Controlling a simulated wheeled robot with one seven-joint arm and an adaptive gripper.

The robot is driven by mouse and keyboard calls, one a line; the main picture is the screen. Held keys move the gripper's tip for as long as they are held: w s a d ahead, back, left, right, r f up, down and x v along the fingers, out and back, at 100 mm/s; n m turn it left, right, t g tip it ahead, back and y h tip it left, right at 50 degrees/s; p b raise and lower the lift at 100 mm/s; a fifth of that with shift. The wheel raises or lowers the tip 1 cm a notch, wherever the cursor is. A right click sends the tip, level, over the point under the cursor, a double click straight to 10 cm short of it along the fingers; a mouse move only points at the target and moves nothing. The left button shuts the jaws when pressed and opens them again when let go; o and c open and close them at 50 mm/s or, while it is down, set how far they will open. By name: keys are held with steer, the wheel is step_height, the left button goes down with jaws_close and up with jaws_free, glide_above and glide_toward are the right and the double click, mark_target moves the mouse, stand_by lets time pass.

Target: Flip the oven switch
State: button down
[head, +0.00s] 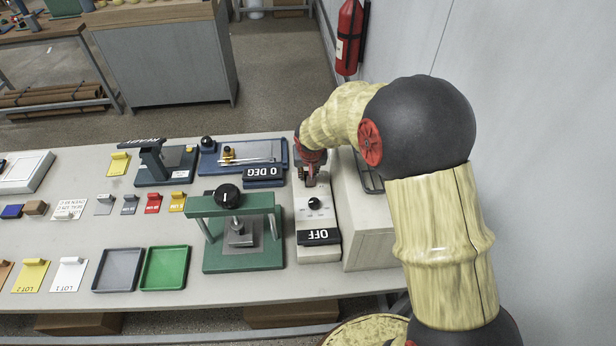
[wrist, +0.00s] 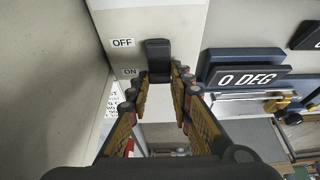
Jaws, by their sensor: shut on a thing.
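The oven switch (wrist: 158,48) is a black lever on a pale panel, with an OFF label (wrist: 123,42) and an ON label (wrist: 130,72) on its left. In the wrist view my gripper (wrist: 161,76) has its fingertips at the lever's lower end, one on each side, shut on it. In the head view my gripper (head: 310,178) is at the far end of the white control box (head: 316,222), and the lever cannot be made out there. The box carries a black knob (head: 315,203) and a black OFF sign (head: 319,237).
A green press (head: 243,258) stands left of the box. A 0 DEG sign (head: 263,173) and a blue device (head: 215,155) lie beyond it. A large pale housing (head: 362,235) adjoins on the right, near the wall. Grey and green trays (head: 165,268) lie further left.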

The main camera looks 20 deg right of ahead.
steer(key=shift+b, duration=0.35)
steer(key=c, duration=1.6)
jaws_free()
steer(key=v, duration=1.2)
steer(key=shift+s+a, duration=0.1)
steer(key=shift+s, duration=0.1)
